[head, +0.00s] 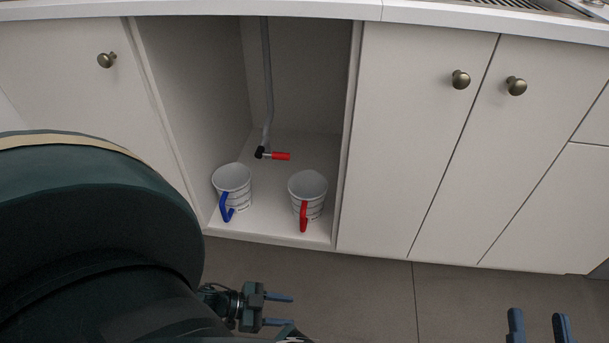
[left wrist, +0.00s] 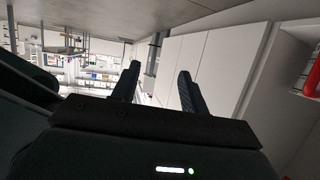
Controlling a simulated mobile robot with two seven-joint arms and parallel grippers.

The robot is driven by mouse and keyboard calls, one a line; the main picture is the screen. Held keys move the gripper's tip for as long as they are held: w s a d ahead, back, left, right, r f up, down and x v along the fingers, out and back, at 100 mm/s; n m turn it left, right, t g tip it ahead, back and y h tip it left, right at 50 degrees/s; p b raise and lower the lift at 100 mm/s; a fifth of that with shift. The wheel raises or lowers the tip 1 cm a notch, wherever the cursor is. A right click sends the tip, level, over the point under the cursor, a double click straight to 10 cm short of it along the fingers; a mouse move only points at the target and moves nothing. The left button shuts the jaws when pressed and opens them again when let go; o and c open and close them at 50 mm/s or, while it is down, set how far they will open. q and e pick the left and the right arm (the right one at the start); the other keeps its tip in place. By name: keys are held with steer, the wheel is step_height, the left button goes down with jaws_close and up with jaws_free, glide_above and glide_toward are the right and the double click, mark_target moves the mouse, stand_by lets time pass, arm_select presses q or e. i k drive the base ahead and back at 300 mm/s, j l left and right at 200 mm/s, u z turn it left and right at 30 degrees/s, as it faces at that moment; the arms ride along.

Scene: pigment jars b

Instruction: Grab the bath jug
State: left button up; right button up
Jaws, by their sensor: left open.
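Two white jugs with dark bands stand upright on the floor of an open cabinet. The left jug (head: 233,179) has a blue handle and the right jug (head: 309,185) has a red handle; I cannot tell which is the bath jug. My left gripper (head: 284,310) is open and empty in front of the cabinet, below both jugs in the picture and apart from them. Its spread fingers also show in the left wrist view (left wrist: 158,88). My right gripper (head: 539,325) is at the bottom right edge, its two fingers apart with nothing between them.
A grey pipe (head: 267,80) with a red-handled valve (head: 281,156) runs down behind the jugs. The cabinet side walls flank them; closed doors (head: 425,140) stand to the right. The grey floor (head: 360,290) before the cabinet is clear. A red part (left wrist: 312,75) shows at the left wrist view's right edge.

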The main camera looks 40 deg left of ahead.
mark_target(307, 188)
steer(key=i+j, duration=0.25)
steer(key=j, duration=0.15)
steer(key=i+j, duration=0.25)
steer(key=j, duration=0.2)
steer(key=i+j, duration=0.25)
steer(key=j, duration=0.15)
